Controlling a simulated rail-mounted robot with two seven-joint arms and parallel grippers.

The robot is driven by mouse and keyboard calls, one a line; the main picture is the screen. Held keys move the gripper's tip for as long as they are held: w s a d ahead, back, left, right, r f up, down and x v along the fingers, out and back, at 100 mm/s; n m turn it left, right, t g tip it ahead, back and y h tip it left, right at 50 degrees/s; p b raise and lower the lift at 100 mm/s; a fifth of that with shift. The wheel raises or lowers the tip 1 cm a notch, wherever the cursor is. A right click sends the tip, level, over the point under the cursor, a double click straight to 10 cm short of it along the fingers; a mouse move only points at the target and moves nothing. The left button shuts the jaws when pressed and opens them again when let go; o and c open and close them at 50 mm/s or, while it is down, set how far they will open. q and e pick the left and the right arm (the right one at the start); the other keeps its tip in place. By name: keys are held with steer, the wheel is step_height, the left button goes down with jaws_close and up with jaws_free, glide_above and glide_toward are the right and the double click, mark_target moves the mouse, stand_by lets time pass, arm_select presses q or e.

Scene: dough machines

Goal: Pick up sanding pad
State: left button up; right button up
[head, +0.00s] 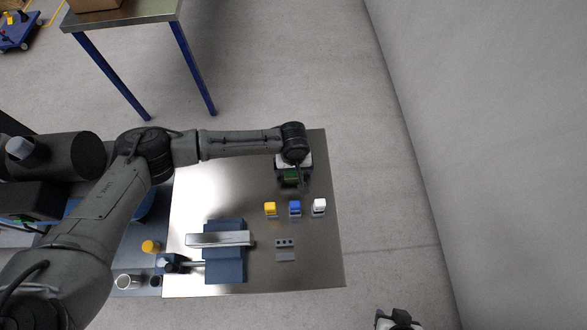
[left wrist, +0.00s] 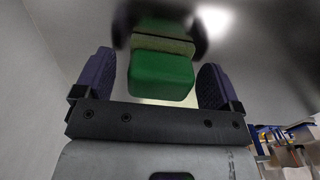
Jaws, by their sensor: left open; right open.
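A green block, which looks like the sanding pad (head: 290,180), is at the far right part of the metal table (head: 215,175). In the left wrist view, the green pad (left wrist: 162,76) lies between the two fingers, with a gap on either side. My left gripper (head: 296,172) is open around it, and partly hides it in the head view. The left gripper (left wrist: 156,68) also shows in the left wrist view. My right gripper (head: 399,321) is at the bottom edge, away from the table and empty.
Small yellow (head: 270,209), blue (head: 294,208) and white (head: 319,206) items stand in a row nearer me. A grey block with holes (head: 285,250) and a blue fixture with a metal bar (head: 225,266) are also on the table. A wall (head: 480,150) runs along the right.

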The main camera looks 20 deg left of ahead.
arm_select(q)
steer(key=shift+c, duration=0.4)
steer(key=c, duration=0.9)
steer(key=shift+r, duration=0.5)
steer(key=r, duration=0.2)
steer(key=d+r+p, duration=0.1)
steer(key=shift+s+r, duration=0.1)
steer(key=shift+r, duration=0.3)
steer(key=d+r, duration=0.2)
steer(key=d, duration=0.1)
steer(key=s+d+r, duration=0.1)
steer(key=d+r, duration=0.1)
steer(key=d, duration=0.2)
steer(key=s+d+r, duration=0.1)
steer(key=d+r, duration=0.1)
steer(key=d, duration=0.1)
steer(key=shift+d+r+p, duration=0.15)
steer(key=shift+d+p, duration=0.05)
steer(key=shift+p, duration=0.1)
